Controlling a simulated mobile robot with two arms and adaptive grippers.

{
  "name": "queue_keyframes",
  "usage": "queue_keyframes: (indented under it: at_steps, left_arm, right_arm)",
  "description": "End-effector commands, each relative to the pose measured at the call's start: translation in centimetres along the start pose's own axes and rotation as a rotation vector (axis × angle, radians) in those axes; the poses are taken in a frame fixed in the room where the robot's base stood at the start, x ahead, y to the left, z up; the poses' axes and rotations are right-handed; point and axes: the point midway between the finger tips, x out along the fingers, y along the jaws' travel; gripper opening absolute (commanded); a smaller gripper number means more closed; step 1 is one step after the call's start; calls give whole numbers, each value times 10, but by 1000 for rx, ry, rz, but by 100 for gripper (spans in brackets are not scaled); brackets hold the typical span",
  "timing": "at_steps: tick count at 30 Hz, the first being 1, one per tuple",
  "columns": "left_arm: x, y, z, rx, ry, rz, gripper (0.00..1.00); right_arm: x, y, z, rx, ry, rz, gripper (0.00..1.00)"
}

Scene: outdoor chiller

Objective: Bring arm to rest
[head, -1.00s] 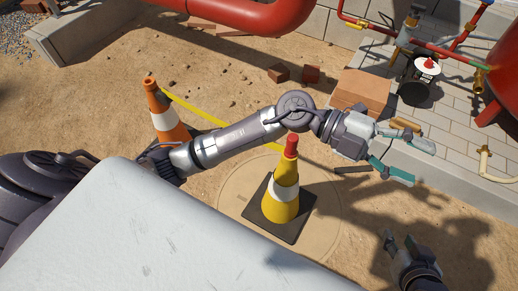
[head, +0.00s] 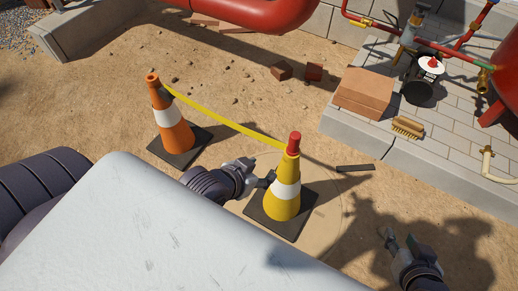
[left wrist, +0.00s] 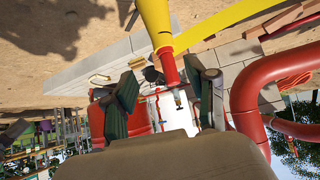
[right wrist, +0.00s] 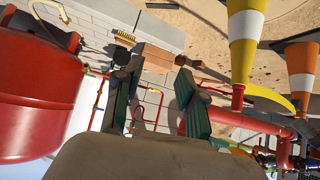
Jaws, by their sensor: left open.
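My left gripper (head: 268,178) is close beside the yellow cone in the head view, low over the sand, with its arm folded back. Its two green-padded fingers stand apart with nothing between them in the left wrist view (left wrist: 168,92). My right gripper (head: 400,238) is at the lower right of the head view. Its fingers are spread and empty in the right wrist view (right wrist: 157,92). The yellow cone (head: 284,203), with a white band and red top, stands upright. Whether my left gripper touches it, I cannot tell.
An orange cone (head: 175,136) stands further left, joined to the yellow cone by yellow tape (head: 222,121). A brush (head: 408,127) and a brown block (head: 364,93) rest on the paved ledge. A dark strip (head: 355,168) lies on the sand. Red pipes (head: 250,14) run behind.

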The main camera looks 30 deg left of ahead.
Motion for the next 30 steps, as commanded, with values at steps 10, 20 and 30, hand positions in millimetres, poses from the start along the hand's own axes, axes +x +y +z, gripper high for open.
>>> queue_keyframes:
  at_steps: [10, 20, 30]
  left_arm:
    - [1, 0, -1, 0, 3, -1, 57]
    - [35, 0, 27, 1, -112, 1, 57]
    - [68, 2, 157, 6, -377, 8, 57]
  right_arm:
    - [0, 0, 0, 0, 0, 0, 40]
    - [35, 0, 29, 0, -117, -3, 40]
    - [66, -2, 158, -6, -382, -9, 40]
